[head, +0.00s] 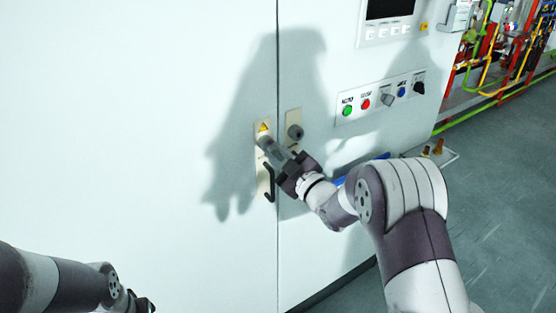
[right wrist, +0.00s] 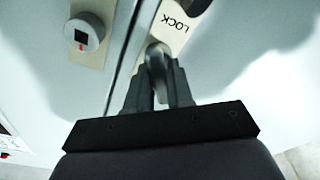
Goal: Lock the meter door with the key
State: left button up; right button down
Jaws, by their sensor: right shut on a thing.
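The white meter door (head: 140,110) stands flush with the cabinet panel beside it, a narrow seam between them. A beige lock plate (head: 262,129) on its edge bears a yellow warning triangle and a black handle (head: 268,183). My right gripper (head: 277,154) is at this plate, shut on the grey key (right wrist: 157,62), whose far end meets the plate. The fingers hide part of the key, so I cannot tell how deep it sits. The plate reads "LOCK" in the right wrist view (right wrist: 176,24). My left gripper (head: 142,304) is low at the left, its jaws unclear.
A second plate with a round grey knob (head: 295,132) sits just right of the seam; the knob (right wrist: 85,33) has a dark square face. A button panel (head: 381,96) and a screen (head: 389,10) are further right. Coloured pipes (head: 500,50) stand behind, with open floor (head: 500,200) at right.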

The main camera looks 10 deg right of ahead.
jog(key=shift+f, duration=0.1)
jog(key=shift+f+n+b, duration=0.15)
jog(key=shift+n+b, duration=0.35)
jog(key=shift+b, duration=0.15)
jog(key=shift+n+b, duration=1.15)
jog(key=shift+n, duration=0.05)
jog(key=shift+n+g, duration=0.3)
jog(key=shift+r, duration=0.2)
